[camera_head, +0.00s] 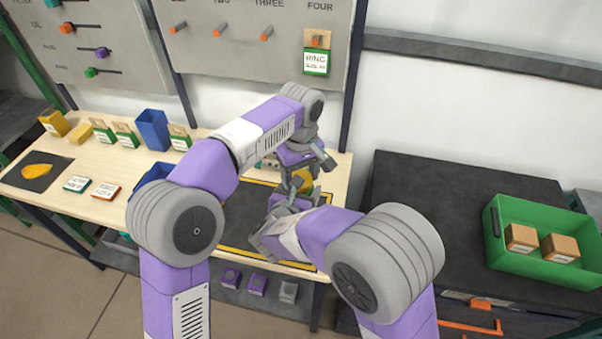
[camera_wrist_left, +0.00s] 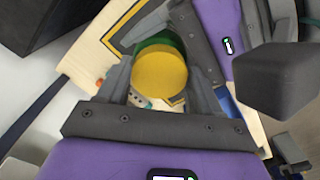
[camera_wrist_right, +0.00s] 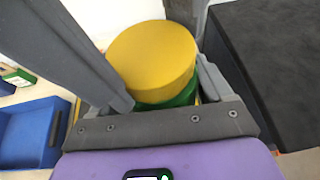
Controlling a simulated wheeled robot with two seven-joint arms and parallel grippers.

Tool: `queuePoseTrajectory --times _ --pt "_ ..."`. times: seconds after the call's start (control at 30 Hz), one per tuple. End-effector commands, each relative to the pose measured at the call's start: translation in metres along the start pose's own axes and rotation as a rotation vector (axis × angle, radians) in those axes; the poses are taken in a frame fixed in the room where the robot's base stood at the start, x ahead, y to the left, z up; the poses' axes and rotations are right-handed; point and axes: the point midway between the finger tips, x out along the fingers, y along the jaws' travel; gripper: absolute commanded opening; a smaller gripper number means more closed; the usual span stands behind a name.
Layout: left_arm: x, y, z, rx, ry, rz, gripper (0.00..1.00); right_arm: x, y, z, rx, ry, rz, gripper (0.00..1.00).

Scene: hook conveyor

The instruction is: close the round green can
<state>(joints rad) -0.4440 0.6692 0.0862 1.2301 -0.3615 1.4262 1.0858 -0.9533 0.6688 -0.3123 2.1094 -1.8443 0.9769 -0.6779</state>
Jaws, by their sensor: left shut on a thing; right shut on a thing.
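The round green can (camera_wrist_right: 172,97) has a yellow lid (camera_wrist_right: 152,55) over its top in the right wrist view. The lid appears slightly offset, and I cannot tell if it is fully seated. In the left wrist view the lid (camera_wrist_left: 160,72) is between my left fingers, with the green can wall (camera_wrist_left: 158,46) behind it. In the head view my left gripper (camera_head: 306,177) is above, shut on the lid. My right gripper (camera_head: 292,203) is below, shut on the can. My grippers and arms hide most of the can there.
A wooden table (camera_head: 95,150) carries blue bins (camera_head: 153,129), small boxes and label cards on its left. A dark cabinet (camera_head: 430,180) on the right holds a green tray (camera_head: 545,265) with two brown boxes. A pegboard (camera_head: 240,55) stands behind.

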Motion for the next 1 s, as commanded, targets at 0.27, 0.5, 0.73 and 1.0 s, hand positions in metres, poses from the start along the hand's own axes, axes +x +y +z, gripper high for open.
queuePoseTrajectory --times 0.27,0.5,0.73,1.0 --pt "0.01 -0.004 0.001 -0.003 -0.014 -0.022 0.69 0.002 -0.002 0.011 0.018 -0.021 -0.007 0.0" --pt "0.01 -0.004 0.001 -0.003 -0.014 -0.023 0.9 0.002 -0.002 0.011 0.019 -0.021 -0.007 0.0" --pt "0.002 -0.004 0.0 -0.004 -0.012 -0.022 0.9 0.002 -0.003 0.011 0.02 -0.021 -0.009 0.0" --pt "-0.036 -0.002 0.001 -0.002 -0.006 -0.009 0.9 0.003 -0.004 0.004 0.01 -0.008 -0.012 0.0"
